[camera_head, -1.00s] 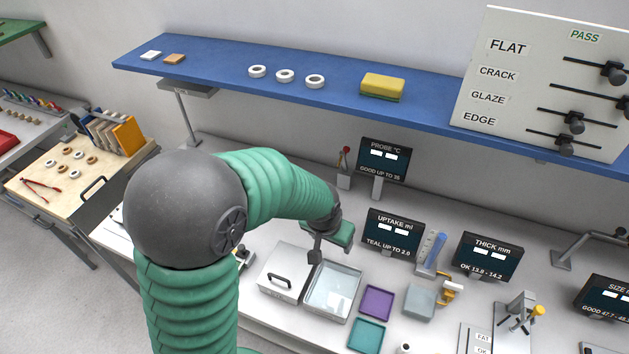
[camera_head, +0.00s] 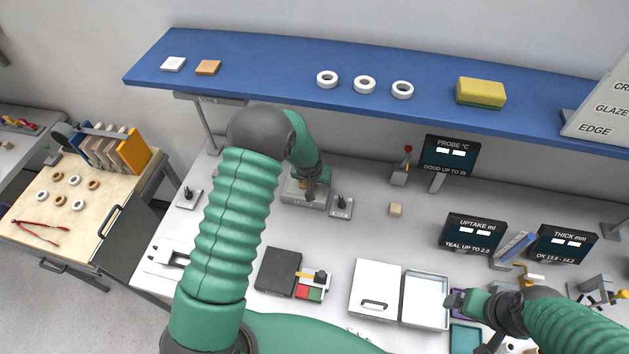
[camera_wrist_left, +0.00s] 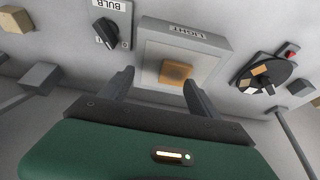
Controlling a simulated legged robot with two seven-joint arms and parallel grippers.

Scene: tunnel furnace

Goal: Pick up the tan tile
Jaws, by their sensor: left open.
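In the left wrist view a small tan tile (camera_wrist_left: 175,72) lies on the pale top of a grey box marked LIGHT (camera_wrist_left: 214,45). My left gripper (camera_wrist_left: 158,78) is open, with the tile ahead of its fingertips, apart from them and between their lines, a little nearer the right finger. In the head view my left gripper (camera_head: 310,190) hangs over the light box (camera_head: 291,197) and mostly hides its top. My right gripper (camera_head: 462,300) is beside the glass-like tray at the lower right; its jaws cannot be made out.
A switch box (camera_head: 341,206) stands close right of the light box. A small beige block (camera_head: 396,210) lies farther right. The blue shelf (camera_head: 270,78) above holds a white tile (camera_head: 173,64), an orange-tan tile (camera_head: 208,67), white rings and a yellow sponge (camera_head: 481,92).

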